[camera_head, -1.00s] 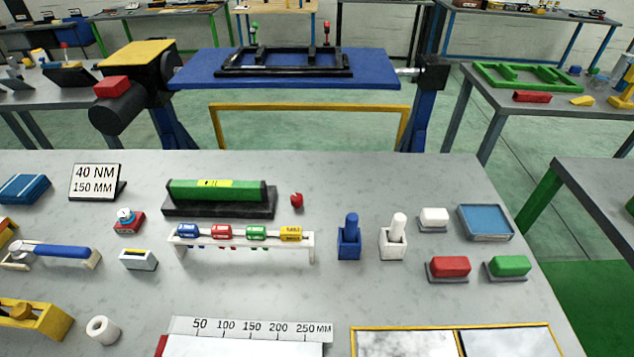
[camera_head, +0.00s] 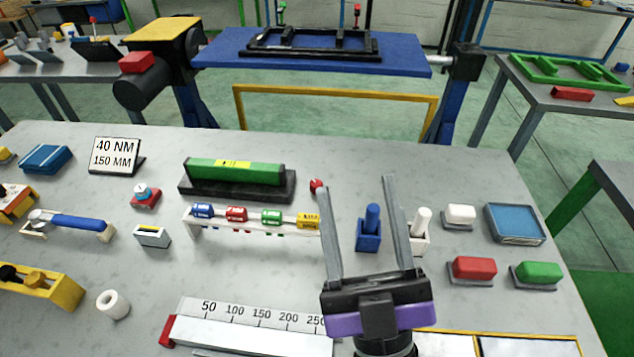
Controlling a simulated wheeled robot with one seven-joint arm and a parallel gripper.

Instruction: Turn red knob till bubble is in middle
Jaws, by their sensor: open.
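The red knob (camera_head: 316,186) is small and sits on the grey table just right of the green spirit level. The green spirit level (camera_head: 262,173) lies on a black base (camera_head: 240,193) and has a yellow vial window (camera_head: 233,164); the bubble's exact place in it is too small to tell. My gripper (camera_head: 358,183) is open and empty, its two long grey fingers pointing away from me over the table. Its fingers are to the right of the knob in the picture and appear apart from it. The left finger passes in front of the marker rack's right end.
A white rack with coloured tags (camera_head: 236,214) stands in front of the level. A blue holder (camera_head: 368,240) and a white holder (camera_head: 421,238) stand around the fingers. A sign (camera_head: 114,154) stands at left. A ruler plate (camera_head: 245,318) lies in front.

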